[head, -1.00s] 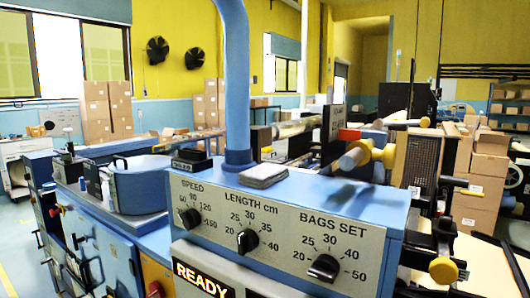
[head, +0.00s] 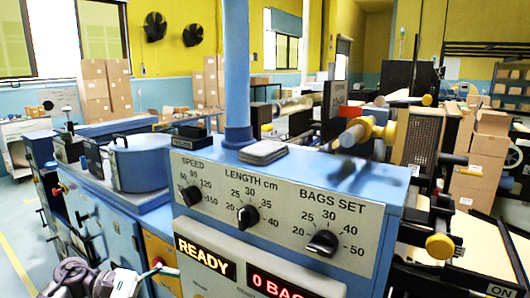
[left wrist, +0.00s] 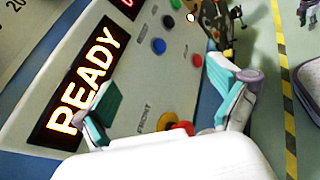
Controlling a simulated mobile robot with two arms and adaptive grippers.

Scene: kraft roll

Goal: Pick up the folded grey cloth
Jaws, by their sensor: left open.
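The folded grey cloth (head: 263,153) lies flat in a small stack on the blue top of the control box (head: 318,171), just right of the foot of the blue post. Nothing covers it in the head view, and it is out of sight in the left wrist view. My left gripper (left wrist: 165,92) is open and empty, with its two teal-padded fingers apart in front of the box's READY panel. In the head view, part of my left arm shows at the lower left, below and well apart from the cloth.
The upright blue post (head: 236,75) stands close beside the cloth. A yellow-ended roller (head: 355,133) juts out behind the box top at right. Knobs stick out from the front panel. A round blue pot (head: 142,164) stands at left. The box top right of the cloth is clear.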

